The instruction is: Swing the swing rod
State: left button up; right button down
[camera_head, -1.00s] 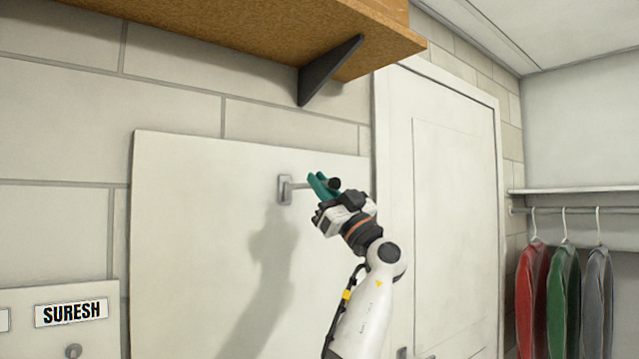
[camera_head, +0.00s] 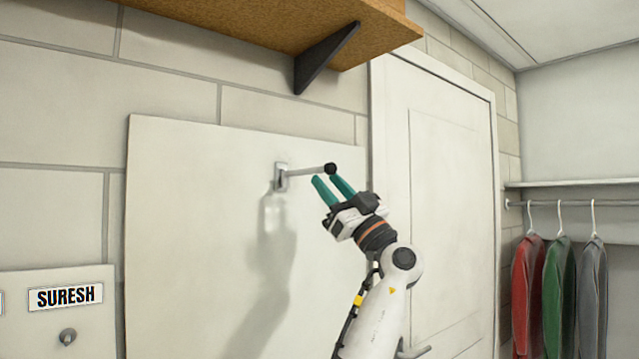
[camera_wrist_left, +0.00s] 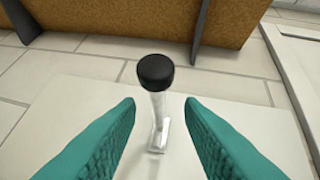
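The swing rod (camera_head: 305,171) is a thin grey rod with a black knob at its free end. It sticks out to the right from a small metal mount (camera_head: 281,177) on a white wall panel. My left gripper (camera_head: 329,180) is open and empty, with its green fingers just below the rod and knob. In the left wrist view the swing rod (camera_wrist_left: 158,107) stands between the two spread fingers (camera_wrist_left: 160,108), touching neither. My right gripper is not in view.
A brown wooden shelf (camera_head: 240,22) with a dark bracket (camera_head: 325,60) is above the rod. A white door (camera_head: 450,190) is to the right, then clothes on hangers (camera_head: 555,290). A name sign (camera_head: 65,297) is at lower left.

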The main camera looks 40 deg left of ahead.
pick_arm(q)
jog(key=b+v, duration=0.2)
jog(key=v, duration=0.5)
jog(key=shift+d+f, duration=0.15)
jog(key=shift+d, duration=0.1)
